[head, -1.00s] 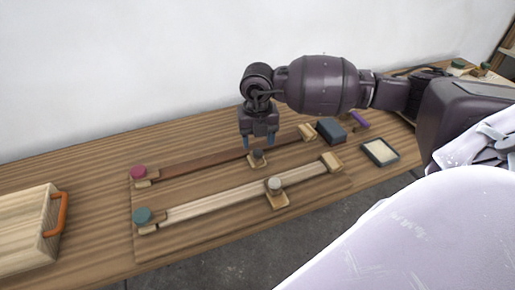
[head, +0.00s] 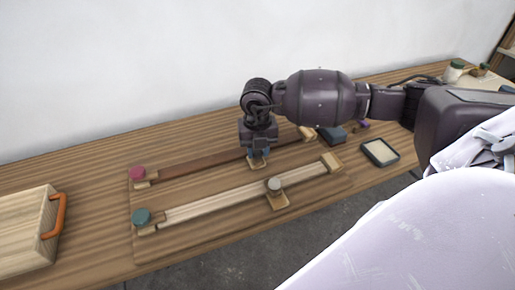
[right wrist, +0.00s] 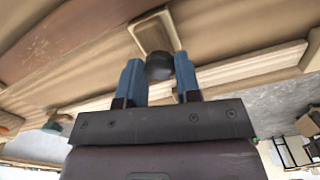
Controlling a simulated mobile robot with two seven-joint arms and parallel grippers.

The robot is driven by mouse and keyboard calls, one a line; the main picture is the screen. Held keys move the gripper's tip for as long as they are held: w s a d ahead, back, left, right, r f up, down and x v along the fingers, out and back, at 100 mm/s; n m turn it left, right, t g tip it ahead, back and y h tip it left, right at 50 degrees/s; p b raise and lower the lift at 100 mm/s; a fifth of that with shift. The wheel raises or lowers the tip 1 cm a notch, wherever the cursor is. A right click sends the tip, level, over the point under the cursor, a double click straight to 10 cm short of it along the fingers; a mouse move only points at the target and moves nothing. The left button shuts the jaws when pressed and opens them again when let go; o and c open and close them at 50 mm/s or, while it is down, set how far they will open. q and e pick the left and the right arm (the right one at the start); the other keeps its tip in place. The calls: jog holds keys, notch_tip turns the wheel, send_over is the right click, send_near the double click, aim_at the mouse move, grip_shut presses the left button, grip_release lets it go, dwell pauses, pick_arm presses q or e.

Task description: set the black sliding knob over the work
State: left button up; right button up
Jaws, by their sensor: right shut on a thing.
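The black sliding knob (right wrist: 159,66) sits on a small pale wooden slider (right wrist: 152,34) on the dark reddish-brown rail (head: 205,162). My right gripper (head: 258,156) is down at this slider and shut on the black knob, its blue fingers on either side of it in the right wrist view. In the head view the gripper hides the knob, and only the slider's plate (head: 258,162) shows below the fingers. The rail has a red knob (head: 137,173) at its left end and a wooden block (head: 307,132) at its right end. My left gripper is not in view.
A parallel pale rail (head: 225,202) in front carries a grey-topped slider (head: 274,185) and a green knob (head: 142,216). A wooden box with an orange handle (head: 60,215) stands left.

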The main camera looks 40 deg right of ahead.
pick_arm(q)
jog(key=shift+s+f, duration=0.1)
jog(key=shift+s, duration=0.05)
pick_arm(e)
grip_shut()
jog(key=shift+w+d, duration=0.15)
jog(key=shift+w, duration=0.4)
jog(key=shift+w+d+f+b, duration=0.15)
jog(key=shift+w+b, duration=0.1)
jog(key=shift+w, duration=0.2)
jog(key=shift+w+d+r+b, duration=0.1)
jog(key=shift+w+b, duration=0.1)
jog(key=shift+w, duration=0.25)
jog(key=o, duration=1)
grip_release()
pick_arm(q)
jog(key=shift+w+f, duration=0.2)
